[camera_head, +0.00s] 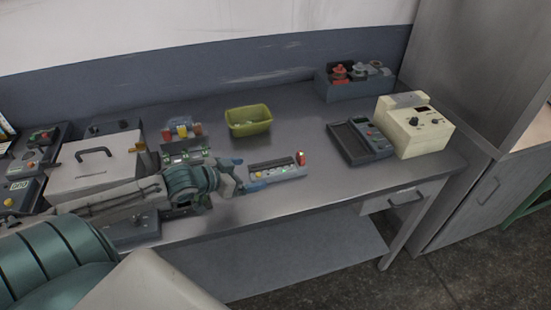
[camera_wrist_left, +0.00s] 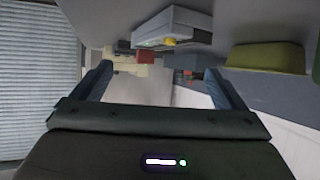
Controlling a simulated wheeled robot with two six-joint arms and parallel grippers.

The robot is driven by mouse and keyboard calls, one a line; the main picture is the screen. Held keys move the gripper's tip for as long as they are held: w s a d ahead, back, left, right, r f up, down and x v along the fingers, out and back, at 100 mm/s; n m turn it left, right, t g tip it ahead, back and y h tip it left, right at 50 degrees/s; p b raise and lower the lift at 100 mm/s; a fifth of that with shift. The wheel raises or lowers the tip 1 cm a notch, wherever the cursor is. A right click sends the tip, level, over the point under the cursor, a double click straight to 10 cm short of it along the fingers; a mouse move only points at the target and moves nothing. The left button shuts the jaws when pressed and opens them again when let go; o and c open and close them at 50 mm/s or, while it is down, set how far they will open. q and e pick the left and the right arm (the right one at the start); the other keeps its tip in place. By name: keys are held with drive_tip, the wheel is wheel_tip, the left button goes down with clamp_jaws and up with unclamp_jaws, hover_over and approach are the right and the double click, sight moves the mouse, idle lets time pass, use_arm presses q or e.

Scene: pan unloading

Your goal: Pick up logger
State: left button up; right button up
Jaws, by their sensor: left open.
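My right gripper is out of view.
A yellow-green bin (camera_head: 248,121) stands behind the device. A dark handheld unit (camera_head: 361,142) and a cream box (camera_head: 415,124) are at the right, with a dark caddy (camera_head: 353,88) behind. A lidded case (camera_head: 95,165) and control boxes crowd the left. Bare table (camera_head: 310,130) lies between.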

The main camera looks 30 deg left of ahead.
sight(278, 166)
use_arm(q)
drive_tip(key=shift+w+a, duration=0.3)
drive_tip(key=shift+w, duration=0.2)
drive_tip(key=shift+w+f+b, duration=0.25)
drive_tip(key=shift+w+b, duration=0.05)
drive_tip(key=shift+w, duration=0.05)
drive_tip(key=shift+w+d+f+b, duration=0.15)
drive_tip(key=shift+w+d+b, duration=0.35)
drive_tip(key=shift+w+d, duration=0.3)
drive_tip(key=shift+x, duration=0.9)
drive_tip(key=shift+w+a+f, duration=0.15)
drive_tip(key=shift+w+f, duration=0.05)
drive_tip(key=shift+w, duration=0.15)
drive_tip(key=shift+w+d+f, duration=0.1)
drive_tip(key=shift+w+d, duration=0.1)
drive_tip(key=shift+d, duration=0.05)
drive_tip(key=p+x, duration=0.1)
drive_tip(key=x, duration=0.2)
drive_tip(key=shift+w+d+f, duration=0.1)
drive_tip(key=shift+w+f, duration=0.1)
drive_tip(key=shift+w, duration=0.15)
drive_tip(key=shift+w+d+f, duration=0.15)
drive_tip(key=shift+w, duration=0.05)
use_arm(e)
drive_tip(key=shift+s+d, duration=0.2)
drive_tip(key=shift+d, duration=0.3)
